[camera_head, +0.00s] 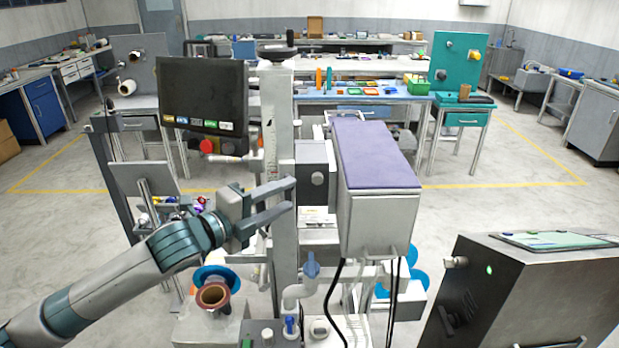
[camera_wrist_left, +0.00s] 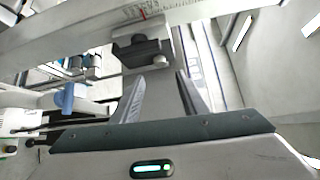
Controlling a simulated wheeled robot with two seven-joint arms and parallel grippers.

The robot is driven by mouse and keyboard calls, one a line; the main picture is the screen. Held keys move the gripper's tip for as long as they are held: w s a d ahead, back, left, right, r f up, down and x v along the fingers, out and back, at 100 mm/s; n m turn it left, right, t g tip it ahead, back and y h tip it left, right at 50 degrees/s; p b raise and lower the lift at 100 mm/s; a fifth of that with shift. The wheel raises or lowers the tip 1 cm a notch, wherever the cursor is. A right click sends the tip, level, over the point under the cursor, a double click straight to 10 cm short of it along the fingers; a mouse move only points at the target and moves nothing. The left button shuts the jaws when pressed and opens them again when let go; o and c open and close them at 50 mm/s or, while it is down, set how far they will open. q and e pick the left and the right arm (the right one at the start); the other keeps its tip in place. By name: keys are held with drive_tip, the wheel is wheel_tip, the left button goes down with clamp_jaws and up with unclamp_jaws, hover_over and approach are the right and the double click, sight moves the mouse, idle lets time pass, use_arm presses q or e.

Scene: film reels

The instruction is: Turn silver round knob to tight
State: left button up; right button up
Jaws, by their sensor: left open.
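A round silver-grey knob (camera_head: 317,179) sits on the front of a dark box (camera_head: 314,155) beside the tall grey column (camera_head: 280,130). My left gripper (camera_head: 288,199) is open and empty, in front of the column, a little left of and below the knob. In the left wrist view, my two fingers (camera_wrist_left: 160,80) are spread apart. Beyond them is a dark block (camera_wrist_left: 140,48) with a small light round knob (camera_wrist_left: 160,62), which lies between the finger directions and looks apart from them. I cannot tell whether the knob is tight. My right gripper is not in view.
A purple-topped grey box (camera_head: 375,200) stands close to the right of the knob. A monitor (camera_head: 203,95) hangs at the left of the column. A blue-handled valve (camera_head: 310,266) and black cables (camera_head: 338,300) are below. A dark cabinet (camera_head: 520,295) stands at the lower right.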

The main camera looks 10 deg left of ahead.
sight(318, 181)
use_arm(q)
drive_tip(key=p+x, duration=0.3)
drive_tip(key=x, duration=0.5)
drive_tip(key=shift+w+d, duration=0.25)
drive_tip(key=shift+w, duration=0.05)
clamp_jaws()
